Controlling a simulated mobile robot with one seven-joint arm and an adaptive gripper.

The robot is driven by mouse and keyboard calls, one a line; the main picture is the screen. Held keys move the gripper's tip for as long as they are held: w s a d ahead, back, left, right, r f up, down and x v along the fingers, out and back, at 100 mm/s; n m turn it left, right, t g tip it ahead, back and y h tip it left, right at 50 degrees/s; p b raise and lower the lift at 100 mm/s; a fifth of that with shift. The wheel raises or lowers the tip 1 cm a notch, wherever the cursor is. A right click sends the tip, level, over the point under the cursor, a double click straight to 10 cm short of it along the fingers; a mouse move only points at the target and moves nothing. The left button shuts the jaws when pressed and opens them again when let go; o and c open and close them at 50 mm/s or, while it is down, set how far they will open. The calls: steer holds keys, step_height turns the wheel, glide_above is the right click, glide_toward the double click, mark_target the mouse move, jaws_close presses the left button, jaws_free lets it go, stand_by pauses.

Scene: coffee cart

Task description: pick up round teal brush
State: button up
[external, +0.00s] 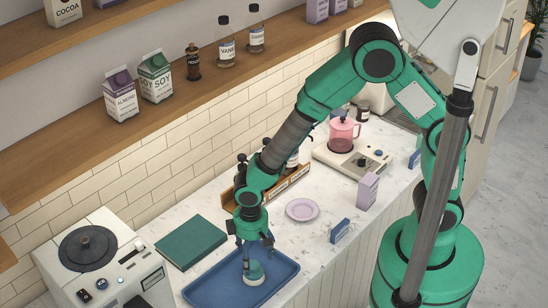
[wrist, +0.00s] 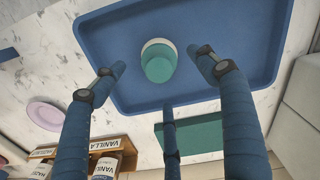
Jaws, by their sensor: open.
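The round teal brush (external: 253,275) has a teal top and a pale lower rim. It sits in the blue tray (external: 208,291) on the counter. In the wrist view the brush (wrist: 158,64) lies ahead of my fingers, and the tray (wrist: 103,40) surrounds it. My gripper (external: 254,258) points down over the tray, just above the brush. In the wrist view my gripper (wrist: 157,60) is open, with its fingers apart on either side of the brush. The external view does not clearly show whether the fingers touch it.
A teal book-like slab (external: 191,242) lies behind the tray. A white machine with a dark disc (external: 88,247) stands at the left. A pink plate (external: 302,209), a small blue box (external: 340,231) and a lilac carton (external: 368,191) stand to the right. A wooden bottle rack (external: 285,185) is at the wall.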

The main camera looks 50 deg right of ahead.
mark_target(253, 264)
steer(key=shift+f, duration=0.6)
steer(key=shift+f, duration=0.1)
steer(key=shift+s+d+f, duration=0.1)
steer(key=shift+f, duration=2.4)
steer(key=c, duration=1.2)
steer(key=shift+r, duration=0.1)
steer(key=shift+c, duration=0.2)
steer(key=shift+r, duration=0.85)
steer(key=shift+s+r, duration=0.1)
steer(key=shift+r, duration=0.85)
steer(key=s+d, duration=0.3)
steer(key=s, duration=0.1)
steer(key=s+d, duration=0.3)
steer(key=s, duration=0.1)
steer(key=s+d+r, duration=0.1)
steer(key=s+d, duration=0.2)
steer(key=s, duration=0.1)
steer(key=shift+s+d+r, duration=0.1)
steer(key=shift+s+d, duration=0.15)
steer(key=shift+d, duration=0.15)
